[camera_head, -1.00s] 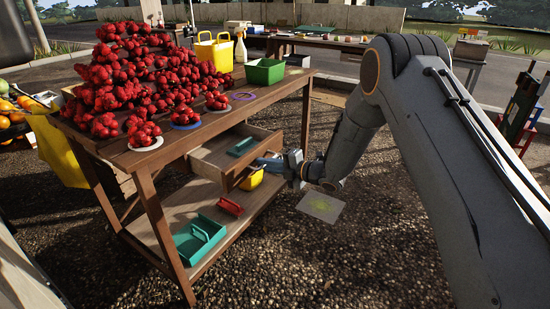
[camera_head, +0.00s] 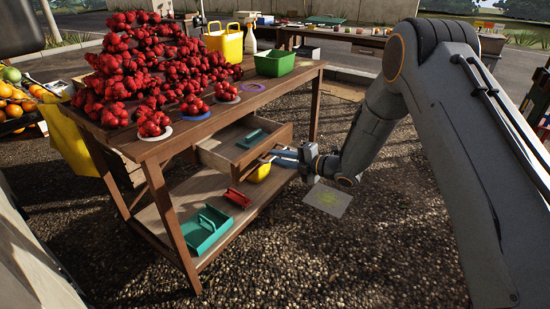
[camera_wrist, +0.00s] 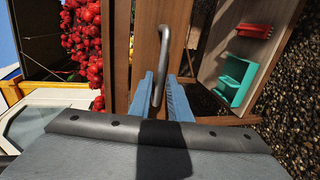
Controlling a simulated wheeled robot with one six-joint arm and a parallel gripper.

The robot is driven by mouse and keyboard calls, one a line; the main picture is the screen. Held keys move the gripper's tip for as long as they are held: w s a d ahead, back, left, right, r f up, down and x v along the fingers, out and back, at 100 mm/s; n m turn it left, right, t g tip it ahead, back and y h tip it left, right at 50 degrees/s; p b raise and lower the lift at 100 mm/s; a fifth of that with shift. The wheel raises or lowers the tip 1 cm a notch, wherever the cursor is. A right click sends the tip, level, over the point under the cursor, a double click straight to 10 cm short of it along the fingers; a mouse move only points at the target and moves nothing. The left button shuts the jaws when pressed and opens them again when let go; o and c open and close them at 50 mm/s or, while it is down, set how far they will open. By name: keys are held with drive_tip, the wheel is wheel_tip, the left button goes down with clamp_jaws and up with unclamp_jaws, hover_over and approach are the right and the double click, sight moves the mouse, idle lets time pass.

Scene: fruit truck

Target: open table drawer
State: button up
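The table drawer (camera_head: 270,147) is pulled out from under the wooden table (camera_head: 190,134), with a green tray inside it. In the wrist view, the drawer's metal handle (camera_wrist: 163,50) runs between the two blue fingers of my gripper (camera_wrist: 160,80). The fingers stand apart, with a dark gap beside the handle. The handle is close to the left finger; I cannot tell whether they touch. In the head view, my gripper (camera_head: 276,157) is at the drawer's front, on its right side.
The lower shelf (camera_head: 179,205) holds a green tray (camera_head: 206,232), a red tray (camera_head: 238,198) and a yellow container (camera_head: 260,172). Red fruit (camera_head: 150,75) and a green bin (camera_head: 274,64) stand on top.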

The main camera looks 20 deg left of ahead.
drive_tip(key=v, duration=0.6)
drive_tip(key=w+d+r+m+t+h+p, duration=0.1)
drive_tip(key=d+r+m+t+h, duration=0.1)
drive_tip(key=d+r+m+h, duration=0.35)
drive_tip(key=w+d+r+m+t+h+p, duration=0.1)
drive_tip(key=d+r+m+t+h+p, duration=0.15)
drive_tip(key=d+m, duration=0.6)
drive_tip(key=s+d+r+m+g+h, duration=0.1)
drive_tip(key=s+d+m+g+h, duration=0.25)
drive_tip(key=d, duration=0.65)
drive_tip(key=s+d+r+m+g+h+p, duration=0.1)
drive_tip(key=s+m, duration=0.4)
drive_tip(key=s, duration=0.6)
drive_tip(key=s+d+r+m+g+h+p, duration=0.1)
drive_tip(key=s+d+r+m+g, duration=0.2)
drive_tip(key=s, duration=0.8)
drive_tip(key=s+d+r+m+g+h+p, duration=0.1)
drive_tip(key=s+d+m, duration=0.4)
drive_tip(key=s, duration=0.7)
drive_tip(key=shift+d+r+m+g+p, duration=0.2)
drive_tip(key=shift+r+m+g+p, duration=0.2)
drive_tip(key=shift+m+g, duration=0.4)
